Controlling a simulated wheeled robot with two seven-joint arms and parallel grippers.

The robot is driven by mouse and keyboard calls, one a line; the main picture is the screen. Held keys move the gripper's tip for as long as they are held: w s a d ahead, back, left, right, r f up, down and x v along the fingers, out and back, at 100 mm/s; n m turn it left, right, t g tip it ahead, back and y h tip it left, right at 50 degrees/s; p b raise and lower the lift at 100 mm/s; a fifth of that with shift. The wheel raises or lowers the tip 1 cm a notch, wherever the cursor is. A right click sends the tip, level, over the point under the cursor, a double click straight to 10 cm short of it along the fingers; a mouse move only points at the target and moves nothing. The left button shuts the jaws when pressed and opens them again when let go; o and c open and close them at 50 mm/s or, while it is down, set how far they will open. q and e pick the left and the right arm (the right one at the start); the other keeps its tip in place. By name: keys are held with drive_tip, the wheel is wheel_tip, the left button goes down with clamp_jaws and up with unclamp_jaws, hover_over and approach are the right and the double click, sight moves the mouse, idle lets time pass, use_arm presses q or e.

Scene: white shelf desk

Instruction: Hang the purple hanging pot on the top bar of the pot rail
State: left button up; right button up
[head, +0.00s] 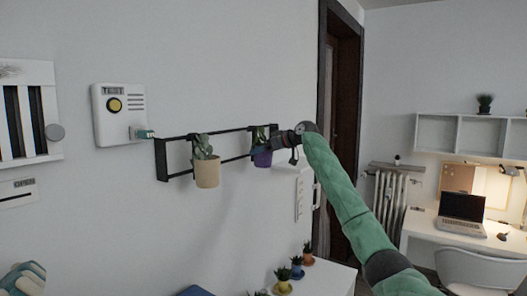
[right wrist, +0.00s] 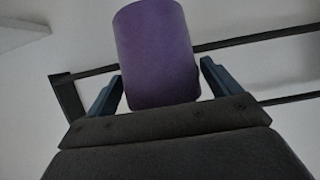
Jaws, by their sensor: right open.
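The purple hanging pot (head: 262,158) holds a green plant and is at the right end of the black pot rail (head: 222,160). My right gripper (head: 272,143) is at the pot, partly covering it in the head view. In the right wrist view, the open fingers (right wrist: 162,72) stand on either side of the purple pot (right wrist: 158,45), with a gap at each side. The rail's bars (right wrist: 265,37) pass behind the pot. How the pot's hook meets the top bar is hidden.
A beige pot (head: 207,173) with a plant hangs at the rail's left part. A white box marked TEST (head: 119,114) is on the wall to the left. Small potted plants (head: 297,268) stand on a white surface below. Wall switches (head: 301,200) are right of the rail.

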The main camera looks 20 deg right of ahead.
drive_tip(key=shift+s+d+b, duration=0.3)
drive_tip(key=shift+s, duration=0.05)
use_arm(q)
drive_tip(key=w+d+f+b, duration=0.1)
drive_tip(key=w+f+b, duration=0.1)
drive_tip(key=w, duration=0.3)
drive_tip(key=shift+w+f+b, duration=0.25)
drive_tip(key=shift+w+b, duration=0.05)
drive_tip(key=shift+b, duration=0.5)
use_arm(e)
drive_tip(key=v, duration=0.6)
drive_tip(key=shift+s+r, duration=0.15)
drive_tip(key=shift+r, duration=0.15)
